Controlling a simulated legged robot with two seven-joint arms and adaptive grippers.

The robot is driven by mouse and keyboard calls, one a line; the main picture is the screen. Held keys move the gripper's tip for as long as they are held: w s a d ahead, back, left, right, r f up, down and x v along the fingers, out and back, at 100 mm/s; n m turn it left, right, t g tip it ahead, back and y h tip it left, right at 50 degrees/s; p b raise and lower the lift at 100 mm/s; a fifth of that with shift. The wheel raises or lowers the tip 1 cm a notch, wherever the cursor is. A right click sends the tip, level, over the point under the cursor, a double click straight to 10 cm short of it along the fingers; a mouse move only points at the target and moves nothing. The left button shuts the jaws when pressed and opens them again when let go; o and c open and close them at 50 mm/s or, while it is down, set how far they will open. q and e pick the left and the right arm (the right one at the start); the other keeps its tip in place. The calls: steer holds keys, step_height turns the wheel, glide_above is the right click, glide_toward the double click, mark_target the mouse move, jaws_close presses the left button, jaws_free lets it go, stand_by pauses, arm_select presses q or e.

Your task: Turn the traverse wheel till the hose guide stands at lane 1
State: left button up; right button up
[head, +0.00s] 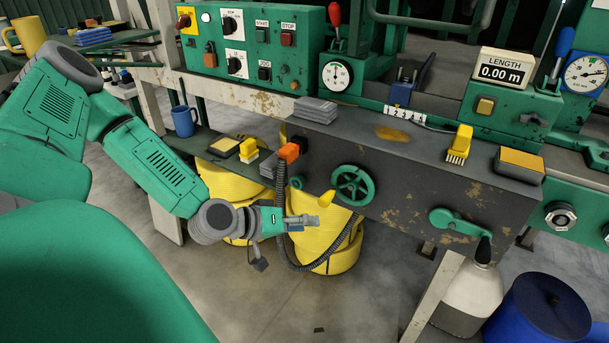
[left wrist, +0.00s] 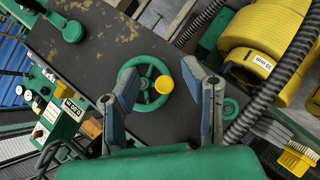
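The traverse wheel (head: 353,185) is a green spoked handwheel on the front of the grey bench, with a yellow knob (head: 326,198) at its lower left. My left gripper (head: 303,221) is just left of and below the knob. In the left wrist view the wheel (left wrist: 128,79) and its knob (left wrist: 164,85) show between the spread fingers of the gripper (left wrist: 160,75), which is open and empty. The blue hose guide (head: 402,93) stands behind a white lane strip (head: 405,117); its digits are too small to read surely. My right gripper is not in view.
A crank (head: 460,222) sticks out at the right of the bench front. A yellow brush (head: 459,146) and grey pads (head: 315,110) lie on top. Yellow hose coils (head: 335,245) and a dark corrugated hose (head: 281,205) are below, near my left gripper.

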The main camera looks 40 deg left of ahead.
mark_target(321, 202)
arm_select(q)
steer(key=w+b, duration=0.1)
steer(key=w, duration=0.1)
steer(key=w+a+b, duration=0.1)
steer(key=w, duration=0.2)
steer(key=w+b, duration=0.1)
steer(key=w, duration=0.1)
steer(key=shift+w+a, duration=0.15)
steer(key=shift+a, duration=0.15)
steer(key=shift+w, duration=0.15)
steer(key=shift+w+r, duration=0.1)
steer(key=shift+r, duration=0.05)
steer(key=shift+d, duration=0.1)
